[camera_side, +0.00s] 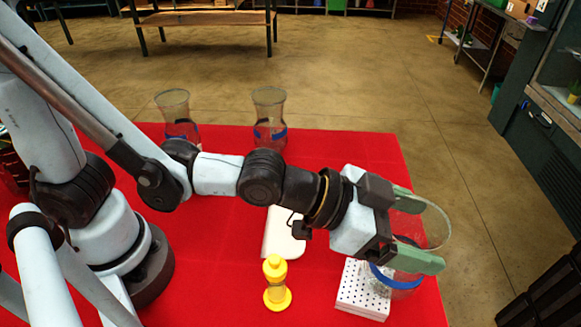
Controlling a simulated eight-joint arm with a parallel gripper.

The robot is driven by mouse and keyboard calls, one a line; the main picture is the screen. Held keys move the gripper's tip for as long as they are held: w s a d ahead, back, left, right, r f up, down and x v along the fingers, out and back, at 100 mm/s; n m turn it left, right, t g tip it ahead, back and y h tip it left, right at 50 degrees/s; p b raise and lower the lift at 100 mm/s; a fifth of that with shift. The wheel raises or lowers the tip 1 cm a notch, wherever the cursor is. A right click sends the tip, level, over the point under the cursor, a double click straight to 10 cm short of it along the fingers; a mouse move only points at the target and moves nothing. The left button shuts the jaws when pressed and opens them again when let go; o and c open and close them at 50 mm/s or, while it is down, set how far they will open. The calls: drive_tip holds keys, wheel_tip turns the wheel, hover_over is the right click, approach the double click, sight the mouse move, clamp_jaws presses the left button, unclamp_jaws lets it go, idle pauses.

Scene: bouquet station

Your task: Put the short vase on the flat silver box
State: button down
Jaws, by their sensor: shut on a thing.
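My gripper (418,229) is at the right, with its green fingers shut on a clear glass vase (432,224) with a blue band. I take this to be the short vase. Its round mouth shows between and beyond the fingers, and its lower part is partly hidden by the near finger. A pale, flat, perforated box (352,296) lies below and to the left of the vase, and may be the flat silver box. The vase overlaps the box's right side in the picture. I cannot tell whether they touch.
A yellow bottle-shaped object (276,284) stands left of the perforated box. A white flat object (283,240) lies partly behind my arm. Two glass vases with blue bands, a left one (173,105) and a right one (269,105), stand at the back of the red table (345,150).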

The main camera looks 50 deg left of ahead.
drive_tip(key=shift+f, duration=0.35)
unclamp_jaws()
drive_tip(key=v, duration=1.2)
idle(0.9)
drive_tip(key=w+a+f+n+g+y, duration=0.1)
drive_tip(key=w+a+n+y, duration=0.1)
drive_tip(key=a, duration=0.5)
drive_tip(key=w+a+f+n+y, duration=0.2)
drive_tip(key=a+n+y, duration=0.2)
drive_tip(key=a, duration=0.4)
drive_tip(key=w+a+f+n+g+y, duration=0.1)
drive_tip(key=w+a+n+y, duration=0.1)
drive_tip(key=a, duration=0.6)
drive_tip(key=shift+f+n+g+y, duration=0.3)
drive_tip(key=shift+f+n+y, duration=0.15)
drive_tip(key=shift+y, duration=0.35)
